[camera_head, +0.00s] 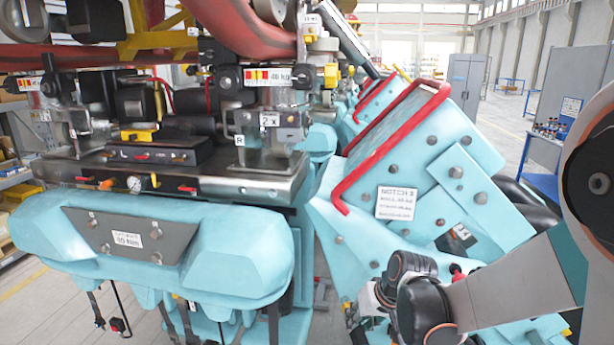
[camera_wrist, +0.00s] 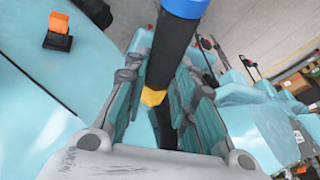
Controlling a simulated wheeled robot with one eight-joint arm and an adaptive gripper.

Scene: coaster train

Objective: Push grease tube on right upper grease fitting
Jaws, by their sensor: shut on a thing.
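My gripper (camera_wrist: 163,75) is shut on the grease tube (camera_wrist: 170,55), a dark cylinder with a blue band at its upper end and a yellow-orange ring lower down, in the wrist view. The fingers stand on either side of it. In the head view my gripper (camera_head: 368,303) is low at the right of centre, beside the teal car body, and the tube cannot be made out there. The metal assembly marked R (camera_head: 268,128) stands on the front panel, left of centre. I cannot tell which part is the right upper grease fitting.
The teal front bumper (camera_head: 150,245) fills the lower left. A teal seat block (camera_head: 440,165) with red grab bars (camera_head: 345,185) stands between the assembly and my arm. Black straps hang below the bumper. A blue table (camera_head: 540,155) stands at the far right.

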